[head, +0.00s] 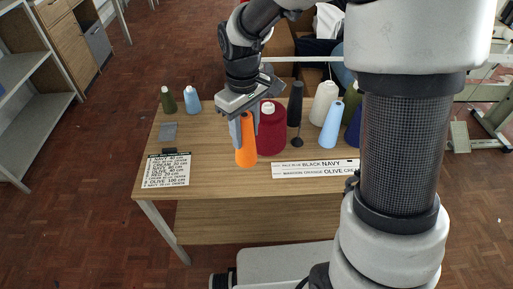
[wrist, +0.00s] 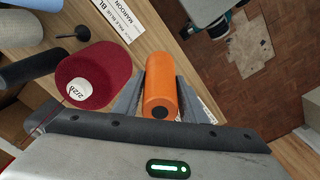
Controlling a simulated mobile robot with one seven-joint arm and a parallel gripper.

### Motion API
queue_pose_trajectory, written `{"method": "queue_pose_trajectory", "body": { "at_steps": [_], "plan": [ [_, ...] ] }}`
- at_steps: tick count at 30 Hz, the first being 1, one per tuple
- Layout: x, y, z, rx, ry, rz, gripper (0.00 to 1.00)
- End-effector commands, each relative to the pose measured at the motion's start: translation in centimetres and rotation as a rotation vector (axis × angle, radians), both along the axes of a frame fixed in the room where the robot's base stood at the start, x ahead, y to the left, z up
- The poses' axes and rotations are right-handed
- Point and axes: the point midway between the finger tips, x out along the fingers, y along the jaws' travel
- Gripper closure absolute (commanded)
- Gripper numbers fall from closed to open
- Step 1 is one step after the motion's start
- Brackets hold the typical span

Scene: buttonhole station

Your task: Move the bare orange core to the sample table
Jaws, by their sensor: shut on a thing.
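The bare orange core (head: 246,143) is a plain orange cylinder with no thread on it. My gripper (head: 245,122) points down over the wooden table and is shut on the core. In the wrist view the orange core (wrist: 161,82) sits between the two grey fingers, its dark end hole facing the camera. In the head view the core looks upright, and I cannot tell whether its foot touches the table. The wooden table (head: 215,190) carries thread cones and labels. I cannot tell whether it is the sample table.
A maroon cone (head: 271,130) stands close to the right of the core; it also shows in the wrist view (wrist: 95,75). Black, cream and light blue (head: 331,126) cones stand farther right. A printed list (head: 167,170) lies front left.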

Motion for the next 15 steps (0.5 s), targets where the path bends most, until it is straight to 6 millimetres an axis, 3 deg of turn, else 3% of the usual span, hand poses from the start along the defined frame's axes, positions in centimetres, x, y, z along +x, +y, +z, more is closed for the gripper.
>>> {"method": "queue_pose_trajectory", "body": {
  "at_steps": [6,15],
  "plan": [
    [-0.1,0.1,-4.3,-0.001,0.005,0.006,0.83],
    [-0.1,0.1,-7.1,0.000,0.003,0.003,0.83]
  ]
}}
